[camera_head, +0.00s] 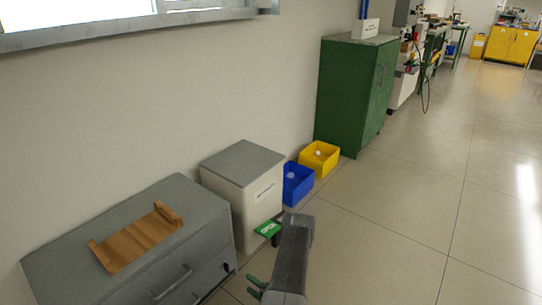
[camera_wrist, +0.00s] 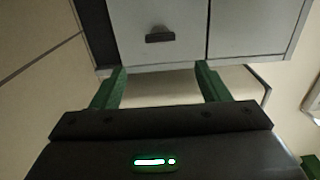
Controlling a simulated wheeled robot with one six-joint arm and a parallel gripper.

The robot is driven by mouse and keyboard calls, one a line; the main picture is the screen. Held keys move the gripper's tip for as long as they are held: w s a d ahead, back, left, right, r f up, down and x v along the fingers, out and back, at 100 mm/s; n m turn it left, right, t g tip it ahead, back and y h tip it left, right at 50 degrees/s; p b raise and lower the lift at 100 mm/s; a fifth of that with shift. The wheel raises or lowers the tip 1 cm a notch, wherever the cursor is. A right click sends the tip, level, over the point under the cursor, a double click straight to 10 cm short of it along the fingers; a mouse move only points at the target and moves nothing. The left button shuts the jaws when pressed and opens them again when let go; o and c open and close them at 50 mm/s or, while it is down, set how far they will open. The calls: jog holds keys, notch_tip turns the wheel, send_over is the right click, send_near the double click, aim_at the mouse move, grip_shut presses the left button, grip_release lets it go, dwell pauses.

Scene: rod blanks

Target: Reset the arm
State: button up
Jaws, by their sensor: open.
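My gripper (camera_wrist: 160,84) shows in the wrist view with its two green fingers apart and nothing between them. In the head view my gripper (camera_head: 256,287) is low in the picture, in front of the grey drawer cabinet (camera_head: 60,258), with its green fingers partly hidden by my arm. My grey arm (camera_head: 292,252) hangs downward at the bottom middle. In the wrist view a grey cabinet front with a dark handle (camera_wrist: 160,38) lies beyond the fingertips. I cannot tell the exact gap to it.
A wooden tray (camera_head: 137,238) lies on the drawer cabinet. A white bin with grey lid (camera_head: 243,163), a blue box (camera_head: 297,187), a yellow box (camera_head: 319,160) and a green cabinet (camera_head: 347,90) line the wall. The tiled floor on the right is clear.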

jog(key=w+a+n+b, duration=0.3)
jog(key=w+a+n, duration=0.4)
jog(key=n, duration=0.8)
jog(key=shift+a+r+n+b, duration=0.3)
jog(key=shift+a+b, duration=0.1)
jog(key=shift+a, duration=0.9)
dwell(0.6)
